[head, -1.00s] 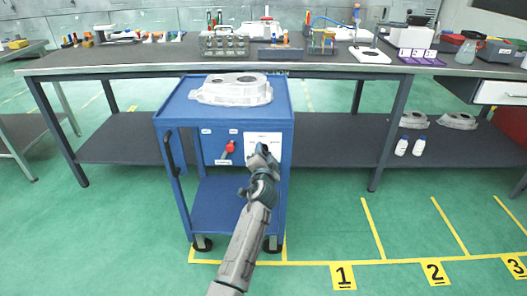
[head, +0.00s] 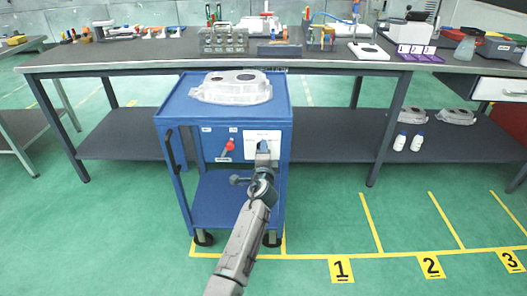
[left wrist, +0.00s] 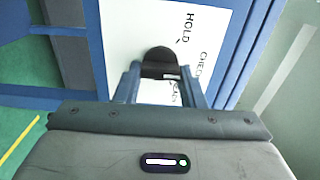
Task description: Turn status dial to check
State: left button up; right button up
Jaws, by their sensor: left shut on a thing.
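The status dial (left wrist: 158,57) is a dark round knob on a white label plate (left wrist: 125,25). The words HOLD and CHECK are readable beside it, and a third word is partly hidden by a finger. My left gripper (left wrist: 160,73) is shut on the dial, one finger on each side. A small pale mark shows on the knob's near edge; I cannot tell surely which word it points to. In the head view the plate (head: 263,135) is on the front of the blue cart (head: 209,101), and my left gripper (head: 263,157) covers most of the dial.
A red-knobbed lever (head: 229,146) sits left of the plate. An aluminium casting (head: 232,88) lies on the cart top. A long workbench (head: 330,66) with instruments stands behind. The green floor right of the cart is open, with yellow lines and numbered markers.

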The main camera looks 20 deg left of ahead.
pick_arm(q)
jog(key=shift+f, duration=0.1)
dwell(0.3)
jog(key=o, duration=1)
